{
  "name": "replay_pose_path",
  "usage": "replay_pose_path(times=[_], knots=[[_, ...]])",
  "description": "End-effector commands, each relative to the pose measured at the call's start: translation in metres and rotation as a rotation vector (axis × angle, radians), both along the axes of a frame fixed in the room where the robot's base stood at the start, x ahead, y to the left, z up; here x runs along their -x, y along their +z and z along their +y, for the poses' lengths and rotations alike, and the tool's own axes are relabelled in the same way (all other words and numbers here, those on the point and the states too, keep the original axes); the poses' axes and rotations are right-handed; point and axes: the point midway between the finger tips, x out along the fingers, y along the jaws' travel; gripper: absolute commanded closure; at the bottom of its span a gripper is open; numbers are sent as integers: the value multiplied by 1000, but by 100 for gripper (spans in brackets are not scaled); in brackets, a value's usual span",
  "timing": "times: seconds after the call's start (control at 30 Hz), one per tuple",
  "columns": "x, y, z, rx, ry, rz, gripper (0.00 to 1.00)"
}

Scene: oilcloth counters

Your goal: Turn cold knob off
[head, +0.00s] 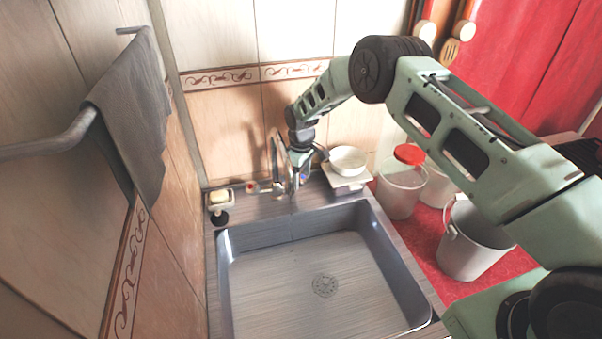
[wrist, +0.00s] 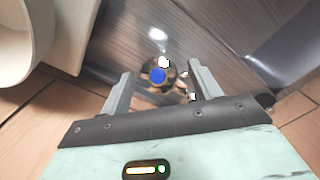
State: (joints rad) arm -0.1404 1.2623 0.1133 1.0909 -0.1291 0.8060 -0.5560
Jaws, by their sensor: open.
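The cold knob (wrist: 158,75) is a round metal knob with a blue cap. In the wrist view it appears between my two fingertips; I cannot tell if either finger touches it. In the head view my gripper (head: 300,176) points down at the right side of the faucet (head: 276,168) and largely hides the cold knob. My gripper (wrist: 160,70) is open, with the fingers apart on either side of the knob. The knob with a red mark (head: 251,188) is at the faucet's left.
The metal sink (head: 300,285) lies in front of the faucet. A white bowl (head: 348,160) on a scale-like stand (head: 346,182) is close on the gripper's right. Buckets (head: 476,243) stand farther right.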

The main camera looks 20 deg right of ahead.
Motion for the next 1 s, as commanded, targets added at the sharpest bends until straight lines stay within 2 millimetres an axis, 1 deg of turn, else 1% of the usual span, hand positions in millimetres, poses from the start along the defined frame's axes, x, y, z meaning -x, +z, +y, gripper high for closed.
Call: replay_pose_path(times=[0.17,0.2,0.27,0.3,0.33,0.37,0.63,0.8,1.0], knots=[[0,0,0,0,0,0,37],[0,0,0,0,0,0,40],[0,0,0,0,0,0,57],[0,0,0,0,0,0,68],[0,0,0,0,0,0,76],[0,0,0,0,0,0,82],[-1,-4,-1,-13,-35,15,82],[-3,-7,-2,-44,-128,57,82],[-3,-4,-3,-81,-230,108,82]])
